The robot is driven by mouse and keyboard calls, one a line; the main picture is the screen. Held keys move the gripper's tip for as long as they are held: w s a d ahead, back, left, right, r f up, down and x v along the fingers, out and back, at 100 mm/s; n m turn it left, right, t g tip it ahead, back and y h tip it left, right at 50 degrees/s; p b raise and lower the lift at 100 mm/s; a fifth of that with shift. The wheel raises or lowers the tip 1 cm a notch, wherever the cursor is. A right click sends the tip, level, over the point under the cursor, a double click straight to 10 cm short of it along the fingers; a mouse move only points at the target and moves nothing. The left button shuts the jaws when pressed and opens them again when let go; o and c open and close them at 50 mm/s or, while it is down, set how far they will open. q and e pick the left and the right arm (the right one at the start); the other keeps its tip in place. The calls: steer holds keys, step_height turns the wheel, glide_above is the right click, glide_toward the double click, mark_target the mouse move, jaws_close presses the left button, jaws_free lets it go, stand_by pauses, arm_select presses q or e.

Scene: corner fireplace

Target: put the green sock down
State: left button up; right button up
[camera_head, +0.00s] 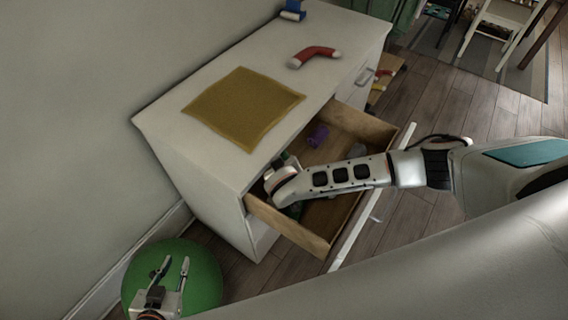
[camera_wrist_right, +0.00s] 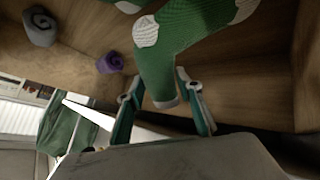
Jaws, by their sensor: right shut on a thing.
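The green sock (camera_wrist_right: 185,45), with white patches, shows large in the right wrist view. My right gripper (camera_wrist_right: 165,92) is shut on its narrow end, and the sock stretches away over the drawer's wooden inside. In the head view my right arm reaches into the open drawer (camera_head: 330,220), and its wrist hides the fingers and most of the sock. Whether the sock touches the drawer floor I cannot tell. My left gripper (camera_head: 174,266) is open and empty at the lower left, above a round green object (camera_head: 207,277).
A purple roll (camera_head: 318,135) and a grey roll (camera_head: 356,150) lie in the drawer. On the white dresser (camera_head: 180,90) are a mustard cloth (camera_head: 243,108), a red sock (camera_head: 316,55) with white ends and a blue-and-white item (camera_head: 293,11). A wall stands at left.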

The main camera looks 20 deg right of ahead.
arm_select(q)
steer(key=shift+f, duration=0.1)
arm_select(e)
steer(key=shift+f, duration=0.35)
arm_select(q)
steer(key=shift+s+f, duration=0.1)
arm_select(e)
steer(key=o, duration=0.9)
steer(key=shift+c, duration=0.2)
steer(key=shift+r, duration=0.45)
steer(key=shift+s+r, duration=0.1)
steer(key=shift+r, duration=0.25)
steer(key=p+v, duration=0.2)
steer(key=v, duration=0.5)
steer(key=shift+s+a+r, duration=0.1)
steer(key=shift+s+a, duration=0.05)
steer(key=shift+s, duration=0.15)
arm_select(q)
steer(key=shift+s+a+r+y+p, duration=0.15)
steer(key=shift+a+r, duration=0.1)
steer(key=shift+a, duration=0.15)
steer(key=shift+s+a+r+y+p, duration=0.1)
steer(key=shift+a+r+y+p, duration=0.1)
steer(key=shift+a, duration=0.15)
arm_select(e)
steer(key=v, duration=0.4)
